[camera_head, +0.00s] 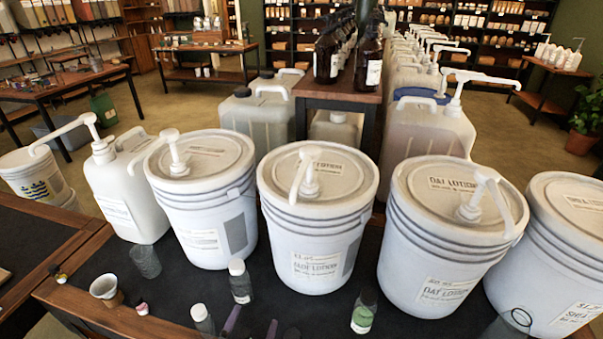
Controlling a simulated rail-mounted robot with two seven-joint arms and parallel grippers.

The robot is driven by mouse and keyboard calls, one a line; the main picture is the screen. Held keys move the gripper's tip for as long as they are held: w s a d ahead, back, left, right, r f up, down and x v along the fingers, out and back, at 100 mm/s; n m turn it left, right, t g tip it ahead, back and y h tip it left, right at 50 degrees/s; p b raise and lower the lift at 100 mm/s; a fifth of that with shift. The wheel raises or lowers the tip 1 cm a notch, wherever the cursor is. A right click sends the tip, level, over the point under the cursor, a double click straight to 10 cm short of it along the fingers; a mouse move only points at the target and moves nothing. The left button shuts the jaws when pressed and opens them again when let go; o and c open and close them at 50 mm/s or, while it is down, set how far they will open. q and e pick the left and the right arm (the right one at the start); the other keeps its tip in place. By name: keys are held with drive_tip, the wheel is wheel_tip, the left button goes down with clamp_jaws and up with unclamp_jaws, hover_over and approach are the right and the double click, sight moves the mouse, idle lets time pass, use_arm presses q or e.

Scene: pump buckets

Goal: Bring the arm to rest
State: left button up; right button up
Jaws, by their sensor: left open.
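My left gripper (251,325) shows only as two dark purplish fingertips at the bottom edge, left of centre. They are apart, with nothing visible between them. They are in front of the middle white pump bucket (318,258), apart from it in the picture. A small clear bottle (240,282) stands just behind the left fingertip, and another bottle (202,320) is to its left. The rest of the left arm is out of frame. My right gripper is not in view.
More white pump buckets stand at left (208,235), right (440,270) and far right (560,250). A bottle with green contents (364,312), a clear glass (512,322), a dark mesh-like cup (145,262) and a small pale cup (104,288) stand in front. Dark tabletop shows between them.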

use_arm(q)
drive_tip(key=s+a+f+n+g+y, duration=0.35)
drive_tip(key=s+a+f+g, duration=0.25)
drive_tip(key=s+f, duration=0.2)
drive_tip(key=s+a+f+n+g+y, duration=0.2)
drive_tip(key=s+a+f+g+y, duration=0.3)
drive_tip(key=s+f, duration=0.35)
drive_tip(key=s+a+f+g+h, duration=0.1)
drive_tip(key=s+f+g+h, duration=0.3)
drive_tip(key=s, duration=0.7)
wheel_tip(320, 180, up, 35)
drive_tip(key=w+g+y+p, duration=0.1)
drive_tip(key=y+p, duration=0.1)
drive_tip(key=p, duration=3.2)
drive_tip(key=shift+a, duration=0.15)
